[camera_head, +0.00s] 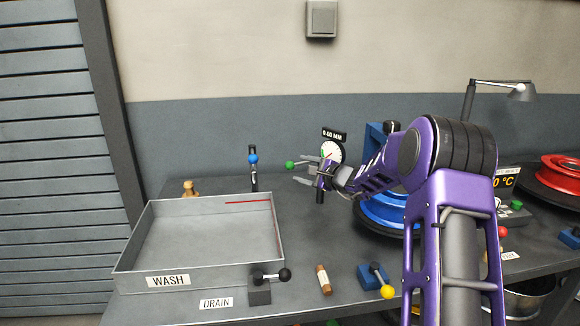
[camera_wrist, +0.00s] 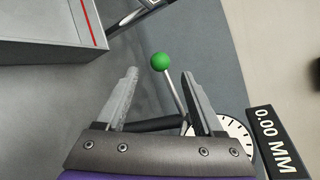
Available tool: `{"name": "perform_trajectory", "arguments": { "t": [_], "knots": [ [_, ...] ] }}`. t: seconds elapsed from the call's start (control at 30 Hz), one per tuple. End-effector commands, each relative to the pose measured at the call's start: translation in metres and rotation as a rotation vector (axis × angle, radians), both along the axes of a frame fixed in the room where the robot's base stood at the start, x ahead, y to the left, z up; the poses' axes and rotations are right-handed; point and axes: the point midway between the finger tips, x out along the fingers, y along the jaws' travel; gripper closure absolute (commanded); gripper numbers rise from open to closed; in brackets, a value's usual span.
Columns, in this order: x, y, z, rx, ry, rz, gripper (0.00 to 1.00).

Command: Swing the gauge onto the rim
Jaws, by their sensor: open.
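The gauge (camera_head: 331,152) has a round white dial and a black display above it reading 0.00 MM. It stands on the bench left of the blue rim (camera_head: 388,212), which my arm partly hides. A thin rod with a green ball (camera_head: 290,165) sticks out to the left of the gauge. My gripper (camera_head: 306,170) is open beside the gauge, its fingers pointing left. In the wrist view, the green ball (camera_wrist: 160,62) lies beyond the fingertips (camera_wrist: 162,78), and its rod runs back between the open fingers. The dial (camera_wrist: 236,136) shows behind the right finger.
A metal wash tray (camera_head: 200,275) fills the bench's left side. A blue-knobbed lever (camera_head: 253,160) stands behind it and a black-knobbed lever (camera_head: 270,280) at its front corner. A red rim (camera_head: 562,172) is far right.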

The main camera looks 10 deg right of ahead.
Motion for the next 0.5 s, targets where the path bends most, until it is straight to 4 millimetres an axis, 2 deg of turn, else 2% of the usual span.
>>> {"name": "perform_trajectory", "arguments": {
  "t": [0.2, 0.5],
  "knots": [
    [0.038, 0.020, -0.009, 0.001, 0.000, 0.001, 0.31],
    [0.061, 0.031, -0.015, 0.001, 0.000, 0.000, 0.31]
  ]
}}
